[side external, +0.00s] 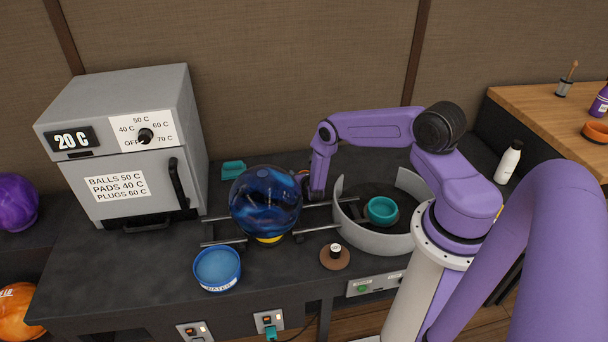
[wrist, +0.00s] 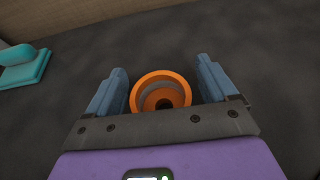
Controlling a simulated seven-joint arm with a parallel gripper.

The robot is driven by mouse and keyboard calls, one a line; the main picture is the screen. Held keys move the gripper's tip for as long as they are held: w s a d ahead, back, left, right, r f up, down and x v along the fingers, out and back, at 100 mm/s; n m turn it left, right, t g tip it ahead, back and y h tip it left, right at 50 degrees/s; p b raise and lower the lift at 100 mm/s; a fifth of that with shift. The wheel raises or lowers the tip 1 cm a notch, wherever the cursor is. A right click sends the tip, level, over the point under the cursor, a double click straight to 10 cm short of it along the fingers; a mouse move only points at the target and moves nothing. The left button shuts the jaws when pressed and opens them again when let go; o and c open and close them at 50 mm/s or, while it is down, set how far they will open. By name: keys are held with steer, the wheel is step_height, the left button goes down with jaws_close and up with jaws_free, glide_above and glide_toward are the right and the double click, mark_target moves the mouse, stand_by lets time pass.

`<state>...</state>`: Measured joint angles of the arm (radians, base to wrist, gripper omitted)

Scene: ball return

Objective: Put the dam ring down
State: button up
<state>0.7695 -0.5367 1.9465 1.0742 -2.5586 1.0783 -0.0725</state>
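The dam ring appears as an orange ring with a grey inner band (wrist: 136,94) in the wrist view, between the two blue-grey fingers of my gripper (wrist: 160,66). In the side external view my gripper (side external: 306,182) is low, just right of the blue ball (side external: 264,203). Only a small orange bit of the ring shows there, partly hidden by the ball and gripper. I cannot tell its exact height above the dark bench (wrist: 270,95).
The blue ball rests over metal rails (side external: 318,229). A grey curved wall (side external: 372,241) around a teal cup (side external: 382,208) stands right. A teal block (side external: 233,170) lies behind the ball. A blue water bowl (side external: 217,268) and brown disc (side external: 335,259) are in front; the oven (side external: 130,140) is left.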

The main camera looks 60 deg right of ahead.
steer(key=shift+r, duration=0.1)
steer(key=shift+s+a+r, duration=0.1)
steer(key=shift+a, duration=0.05)
steer(key=v, duration=1.1)
steer(key=shift+s+a+r, duration=0.15)
steer(key=shift+s, duration=0.05)
